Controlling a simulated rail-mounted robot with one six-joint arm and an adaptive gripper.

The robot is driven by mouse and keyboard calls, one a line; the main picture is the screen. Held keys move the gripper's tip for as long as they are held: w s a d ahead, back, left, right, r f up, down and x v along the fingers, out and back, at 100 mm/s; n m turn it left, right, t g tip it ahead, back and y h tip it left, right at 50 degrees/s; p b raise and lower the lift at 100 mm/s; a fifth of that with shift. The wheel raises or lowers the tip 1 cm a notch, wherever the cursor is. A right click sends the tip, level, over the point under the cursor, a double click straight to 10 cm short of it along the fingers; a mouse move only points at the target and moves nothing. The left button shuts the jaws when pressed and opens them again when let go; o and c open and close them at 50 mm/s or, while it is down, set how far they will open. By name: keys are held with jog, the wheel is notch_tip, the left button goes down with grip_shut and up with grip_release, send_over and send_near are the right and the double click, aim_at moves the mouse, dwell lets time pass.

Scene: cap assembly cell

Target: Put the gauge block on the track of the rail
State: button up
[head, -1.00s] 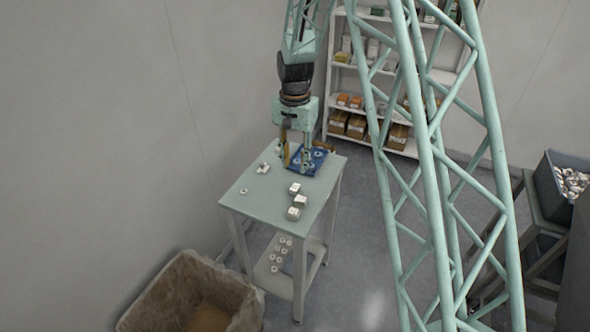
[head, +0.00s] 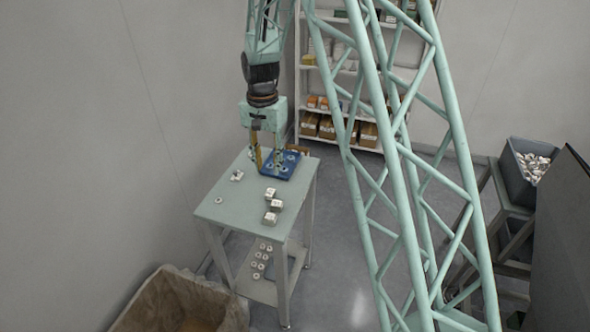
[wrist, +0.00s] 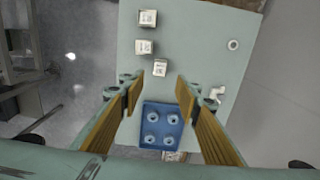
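My gripper (wrist: 158,92) is open and empty, with its two yellow-brown fingers wide apart. In the head view my gripper (head: 267,164) points down at the far end of the green table. Below it lies a blue plate (wrist: 162,127) bearing several round pale pieces. Three pale metal blocks stand on the table in the wrist view: one nearer the fingers (wrist: 160,68), one in the middle (wrist: 145,47) and one farther off (wrist: 148,18). I cannot tell which is the gauge block. I cannot make out a rail with a track for certain.
A ring (wrist: 233,45) and a small white part (wrist: 216,93) lie by one table edge. Bare tabletop (head: 240,211) surrounds them. A lined bin (head: 180,300) stands in front, shelves (head: 345,85) behind, and a grey crate (head: 528,172) of parts to the right.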

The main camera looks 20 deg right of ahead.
jog(key=shift+r, duration=0.1)
jog(key=s+a+r+n+t, duration=0.1)
jog(key=s+r+n, duration=0.1)
jog(key=s+r, duration=1)
jog(key=s+r+n+t, duration=0.1)
jog(key=s+r+n, duration=0.1)
jog(key=s+r, duration=1)
jog(key=s+r+n+t, duration=0.1)
jog(key=s+r, duration=0.3)
jog(key=s, duration=0.8)
jog(key=s+r+n, duration=0.3)
jog(key=s+r, duration=0.1)
jog(key=s, duration=0.8)
jog(key=shift+s+a+r+t, duration=0.2)
jog(key=shift+a+t, duration=0.2)
jog(key=shift+a, duration=0.05)
jog(key=shift+s, duration=0.1)
